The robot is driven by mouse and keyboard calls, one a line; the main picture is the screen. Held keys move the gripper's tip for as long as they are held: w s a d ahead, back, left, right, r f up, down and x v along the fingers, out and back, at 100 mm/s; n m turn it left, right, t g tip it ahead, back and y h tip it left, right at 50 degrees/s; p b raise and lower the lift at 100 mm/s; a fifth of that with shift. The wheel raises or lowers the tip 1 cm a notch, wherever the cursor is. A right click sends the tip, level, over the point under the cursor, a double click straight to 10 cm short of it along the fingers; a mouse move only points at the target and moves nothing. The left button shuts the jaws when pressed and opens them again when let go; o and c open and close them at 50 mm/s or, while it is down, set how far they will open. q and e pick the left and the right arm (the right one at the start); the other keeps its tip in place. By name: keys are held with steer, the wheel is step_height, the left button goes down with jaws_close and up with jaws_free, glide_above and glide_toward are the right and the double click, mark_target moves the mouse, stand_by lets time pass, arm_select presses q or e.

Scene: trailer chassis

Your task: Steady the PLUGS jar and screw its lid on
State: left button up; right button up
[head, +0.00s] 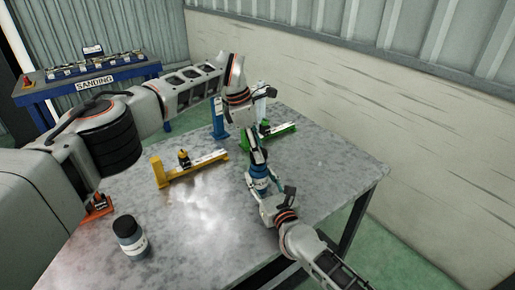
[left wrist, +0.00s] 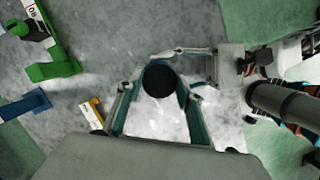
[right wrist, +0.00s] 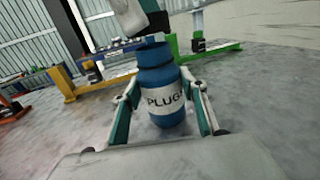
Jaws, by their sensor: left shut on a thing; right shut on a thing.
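The PLUGS jar is blue with a white label and stands upright on the grey table; it shows in the head view (head: 260,184) and the right wrist view (right wrist: 166,98). My right gripper (right wrist: 163,112) is shut on the jar, one finger on each side. My left gripper (head: 257,158) comes down from above onto the jar's top. In the left wrist view its fingers (left wrist: 160,84) flank the dark round lid (left wrist: 159,79), and it is shut on it.
A second dark-lidded jar (head: 130,238) stands at the table's near left. A yellow stand (head: 188,171), a green stand (head: 272,132), a blue stand (head: 218,118) and an orange stand (head: 98,206) are on the table (head: 330,160). A SANDING bench (head: 95,83) stands behind. The table's right side is clear.

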arm_select(q)
steer(key=shift+f, duration=0.1)
steer(key=shift+f, duration=0.8)
steer(key=shift+f, duration=0.55)
steer(key=o, duration=0.7)
arm_select(e)
jaws_close()
arm_select(q)
steer(key=shift+r, duration=0.1)
steer(key=shift+r, duration=2.15)
steer(key=o, duration=0.6)
